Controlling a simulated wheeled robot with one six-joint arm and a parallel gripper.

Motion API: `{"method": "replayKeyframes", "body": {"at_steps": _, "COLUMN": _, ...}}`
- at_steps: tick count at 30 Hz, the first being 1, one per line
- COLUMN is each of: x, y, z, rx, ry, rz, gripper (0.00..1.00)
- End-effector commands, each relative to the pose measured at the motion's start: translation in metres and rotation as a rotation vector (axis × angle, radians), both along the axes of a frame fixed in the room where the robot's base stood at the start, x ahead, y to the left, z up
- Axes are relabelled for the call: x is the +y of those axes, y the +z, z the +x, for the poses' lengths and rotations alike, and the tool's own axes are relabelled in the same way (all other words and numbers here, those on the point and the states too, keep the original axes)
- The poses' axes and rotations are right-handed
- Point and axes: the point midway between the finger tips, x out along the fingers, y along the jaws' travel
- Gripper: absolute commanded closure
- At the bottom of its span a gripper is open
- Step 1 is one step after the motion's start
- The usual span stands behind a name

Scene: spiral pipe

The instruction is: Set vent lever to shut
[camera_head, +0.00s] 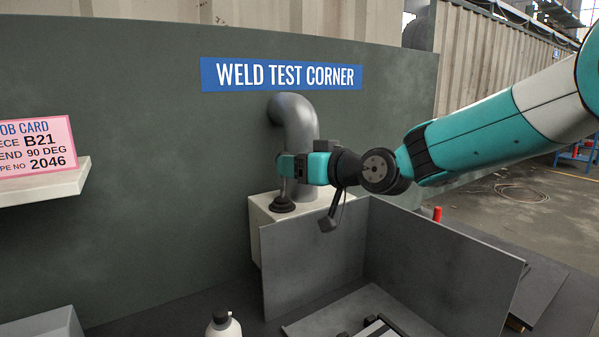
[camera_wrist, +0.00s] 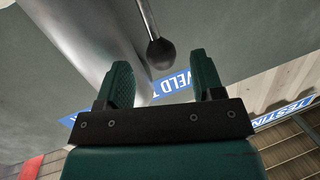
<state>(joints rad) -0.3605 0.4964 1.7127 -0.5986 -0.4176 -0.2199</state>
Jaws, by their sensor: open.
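The vent lever is a thin metal rod with a dark ball knob (camera_wrist: 160,52) in the wrist view, where the rod runs up out of the picture. My gripper (camera_wrist: 159,66) is open, with one green finger on each side of the knob's line. The knob shows close to the fingertips and between them; I cannot tell how deep it lies, and no contact shows. In the head view the lever's black round base (camera_head: 282,204) sits on a pale box (camera_head: 262,232), below my gripper (camera_head: 284,166). The upper lever is mostly hidden by my gripper there. No shut marking is readable.
A thick grey bent pipe (camera_head: 300,125) stands right behind my gripper, against the green wall. Upright metal plates (camera_head: 315,260) stand in front of the box. A white bottle (camera_head: 223,325) is at the bottom. A shelf (camera_head: 45,188) holds a pink job card at left.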

Motion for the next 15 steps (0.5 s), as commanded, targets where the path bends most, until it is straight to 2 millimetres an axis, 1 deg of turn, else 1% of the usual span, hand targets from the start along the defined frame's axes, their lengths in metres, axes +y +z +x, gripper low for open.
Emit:
{"method": "replayKeyframes", "body": {"at_steps": 4, "x": -0.0048, "y": 0.0004, "z": -0.0050, "rx": 0.001, "ry": 0.007, "rz": -0.001, "gripper": 0.39}}
{"method": "replayKeyframes", "body": {"at_steps": 13, "x": -0.0108, "y": 0.0016, "z": -0.0051, "rx": 0.003, "ry": 0.005, "rz": -0.001, "gripper": 0.39}}
{"method": "replayKeyframes", "body": {"at_steps": 14, "x": -0.0110, "y": 0.0016, "z": -0.0051, "rx": 0.003, "ry": 0.005, "rz": -0.001, "gripper": 0.43}}
{"method": "replayKeyframes", "body": {"at_steps": 15, "x": -0.0114, "y": 0.0017, "z": -0.0060, "rx": 0.005, "ry": 0.006, "rz": -0.003, "gripper": 0.52}}
